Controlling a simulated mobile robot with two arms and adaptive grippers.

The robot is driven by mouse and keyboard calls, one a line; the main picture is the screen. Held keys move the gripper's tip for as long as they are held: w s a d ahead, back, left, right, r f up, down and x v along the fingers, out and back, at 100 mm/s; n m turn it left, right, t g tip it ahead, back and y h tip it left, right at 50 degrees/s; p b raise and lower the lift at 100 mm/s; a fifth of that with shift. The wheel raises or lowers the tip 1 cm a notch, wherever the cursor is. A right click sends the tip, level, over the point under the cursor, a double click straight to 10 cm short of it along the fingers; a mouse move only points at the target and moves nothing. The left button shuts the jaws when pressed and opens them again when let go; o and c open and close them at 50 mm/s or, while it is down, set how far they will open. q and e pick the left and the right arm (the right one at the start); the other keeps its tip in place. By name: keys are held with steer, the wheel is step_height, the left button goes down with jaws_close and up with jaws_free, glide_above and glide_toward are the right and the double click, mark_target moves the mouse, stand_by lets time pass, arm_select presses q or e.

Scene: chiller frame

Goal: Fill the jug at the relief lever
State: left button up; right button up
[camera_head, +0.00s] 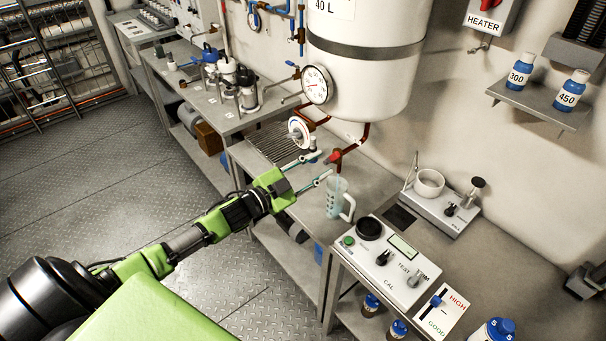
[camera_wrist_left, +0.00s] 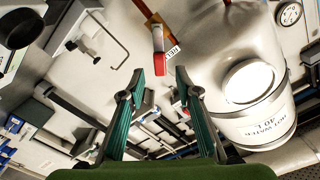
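A pale, see-through jug (camera_head: 334,199) with a handle on its right stands on the bench below the boiler. Its contents are hard to make out. A red lever (camera_head: 335,157) sits on the copper pipe just above it. In the left wrist view the red lever (camera_wrist_left: 158,52) hangs beyond my fingertips, beside an orange tag. My left gripper (camera_head: 320,169) is open, its two teal fingers apart, left of the lever and the jug's top. In the left wrist view the gap of my left gripper (camera_wrist_left: 159,80) is empty. My right gripper is not in view.
The white boiler (camera_head: 365,75) with a round gauge (camera_head: 317,85) hangs above. A test panel (camera_head: 388,262) and a small scale-like device (camera_head: 440,200) stand right of the jug. A ribbed drain tray (camera_head: 268,146) lies to the left. The floor at left is clear.

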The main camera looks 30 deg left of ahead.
arm_select(q)
steer(key=shift+v, duration=2.75)
